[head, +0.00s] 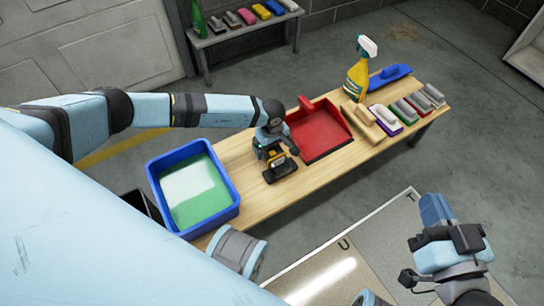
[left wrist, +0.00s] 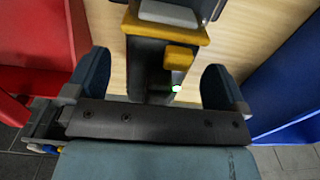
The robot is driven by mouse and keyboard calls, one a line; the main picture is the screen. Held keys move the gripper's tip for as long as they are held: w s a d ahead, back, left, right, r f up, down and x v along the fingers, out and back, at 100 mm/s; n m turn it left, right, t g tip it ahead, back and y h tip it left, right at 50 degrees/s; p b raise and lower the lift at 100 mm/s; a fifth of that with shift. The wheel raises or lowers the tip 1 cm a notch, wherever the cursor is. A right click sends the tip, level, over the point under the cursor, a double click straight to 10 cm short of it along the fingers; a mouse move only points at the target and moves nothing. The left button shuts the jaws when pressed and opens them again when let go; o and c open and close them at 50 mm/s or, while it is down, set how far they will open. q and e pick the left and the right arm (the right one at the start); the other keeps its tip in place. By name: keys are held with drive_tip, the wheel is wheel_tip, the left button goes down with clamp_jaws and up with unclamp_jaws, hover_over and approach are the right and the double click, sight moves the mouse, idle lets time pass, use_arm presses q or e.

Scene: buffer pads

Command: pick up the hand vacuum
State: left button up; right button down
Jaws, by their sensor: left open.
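The hand vacuum (head: 280,170) is a small black and yellow thing on the wooden bench, between the blue bin and the red dustpan. My left gripper (head: 276,146) is right over it and partly hides it. In the left wrist view the vacuum's dark body with yellow parts (left wrist: 181,58) lies between the two fingers of my left gripper (left wrist: 157,84). The fingers are open, with a gap visible on each side of the vacuum. My right gripper (head: 438,212) is at the lower right, away from the bench; its finger opening is not clear.
The blue bin (head: 233,208) with green and white inside stands left of the vacuum. The red dustpan (head: 322,138) lies close on its right. Farther right are a spray bottle (head: 357,82), a blue tool (head: 390,77) and several brushes. A bench (head: 240,33) stands behind.

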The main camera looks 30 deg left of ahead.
use_arm(q)
drive_tip(key=shift+r, duration=0.1)
use_arm(e)
drive_tip(key=shift+r, duration=0.1)
use_arm(q)
drive_tip(key=c, duration=1.8)
